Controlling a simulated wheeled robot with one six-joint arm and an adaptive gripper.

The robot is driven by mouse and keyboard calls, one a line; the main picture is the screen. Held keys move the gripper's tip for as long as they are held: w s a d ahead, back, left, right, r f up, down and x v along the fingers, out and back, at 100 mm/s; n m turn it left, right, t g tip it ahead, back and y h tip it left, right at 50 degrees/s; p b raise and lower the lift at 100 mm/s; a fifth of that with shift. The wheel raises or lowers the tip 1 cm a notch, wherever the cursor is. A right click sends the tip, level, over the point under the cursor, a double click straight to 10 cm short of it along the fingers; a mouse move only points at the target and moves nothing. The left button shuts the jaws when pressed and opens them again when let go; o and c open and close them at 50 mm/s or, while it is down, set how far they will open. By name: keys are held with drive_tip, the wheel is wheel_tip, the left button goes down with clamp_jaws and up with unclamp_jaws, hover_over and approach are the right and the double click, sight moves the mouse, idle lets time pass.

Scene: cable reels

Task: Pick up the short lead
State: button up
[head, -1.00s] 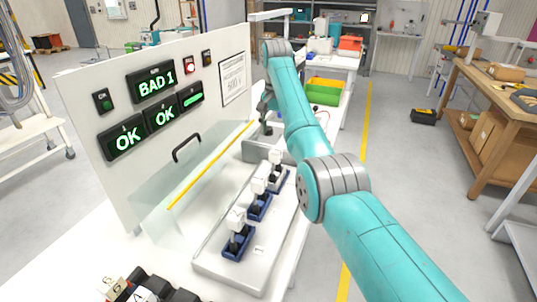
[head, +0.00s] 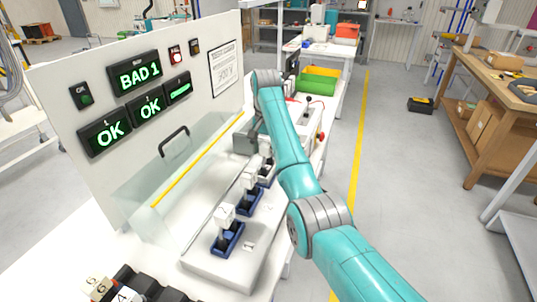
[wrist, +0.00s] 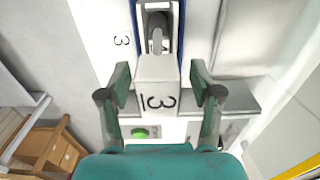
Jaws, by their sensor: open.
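Three white block-like plugs stand in dark blue sockets on the grey-white board (head: 200,262): a near one (head: 224,215), a middle one (head: 249,180) and a far one (head: 265,147) partly hidden by my arm. In the wrist view a white plug block (wrist: 157,80) with a 3-like mark sits in front of a blue socket (wrist: 182,22), with a dark grey part behind it. My gripper (wrist: 161,92) is open, with one finger on each side of this block. Gaps show at the sides. I cannot tell which thing is the short lead.
The upright panel (head: 60,110) shows BAD 1, OK and OK. A clear tilted guard (head: 165,185) with a yellow edge stands left of the board. Green bin (head: 315,88) stands beyond.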

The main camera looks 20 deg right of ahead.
drive_tip(key=shift+f, duration=0.2)
clamp_jaws()
drive_tip(key=shift+r, duration=0.15)
